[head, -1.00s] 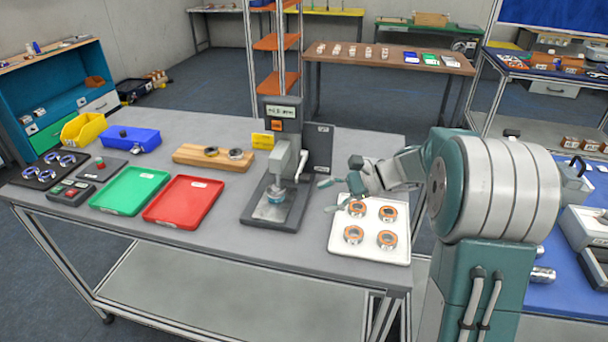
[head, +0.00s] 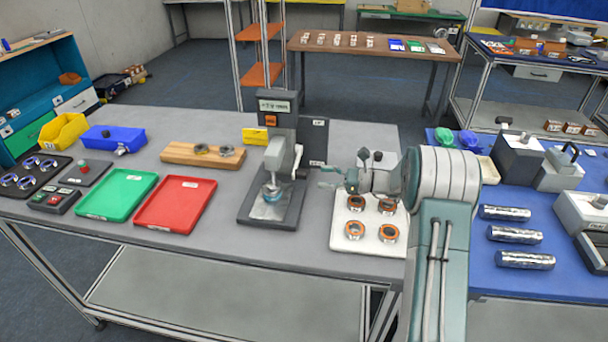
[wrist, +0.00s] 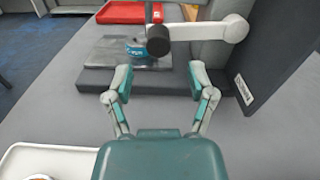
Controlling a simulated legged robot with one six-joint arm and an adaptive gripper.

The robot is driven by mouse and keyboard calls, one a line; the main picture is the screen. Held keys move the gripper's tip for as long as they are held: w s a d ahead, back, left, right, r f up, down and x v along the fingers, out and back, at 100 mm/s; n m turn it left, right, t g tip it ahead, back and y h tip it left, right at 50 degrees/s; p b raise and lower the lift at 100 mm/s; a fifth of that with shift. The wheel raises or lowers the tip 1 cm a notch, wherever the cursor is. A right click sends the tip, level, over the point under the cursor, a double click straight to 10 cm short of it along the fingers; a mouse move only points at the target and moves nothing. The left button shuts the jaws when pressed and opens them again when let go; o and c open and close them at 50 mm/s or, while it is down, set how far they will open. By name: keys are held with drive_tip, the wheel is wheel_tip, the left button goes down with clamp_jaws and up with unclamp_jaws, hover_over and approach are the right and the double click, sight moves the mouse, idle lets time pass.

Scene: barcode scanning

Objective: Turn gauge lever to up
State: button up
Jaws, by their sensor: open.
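The gauge (head: 280,115) stands on a dark base (head: 286,218) on the grey table, with a display at its top. Its lever (head: 298,158) is a pale arm on the right side, slanting down in the head view. In the wrist view the lever (wrist: 208,32) ends in a dark round knob (wrist: 158,42). A ring part with blue (wrist: 137,51) sits under the gauge head. My gripper (head: 326,178) is right of the gauge, pointing at it. In the wrist view my gripper (wrist: 158,78) is open and empty, with the knob ahead, between the fingers' lines and apart from them.
A dark upright panel (wrist: 285,45) stands close right of my fingers in the wrist view. A white tray (head: 344,244) with orange-rimmed rings lies below my gripper. Red (head: 176,204) and green (head: 117,194) trays lie left of the gauge.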

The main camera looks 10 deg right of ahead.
sight(304, 175)
drive_tip(key=x, duration=0.6)
drive_tip(key=shift+s, duration=0.1)
drive_tip(key=shift+d, duration=0.1)
clamp_jaws()
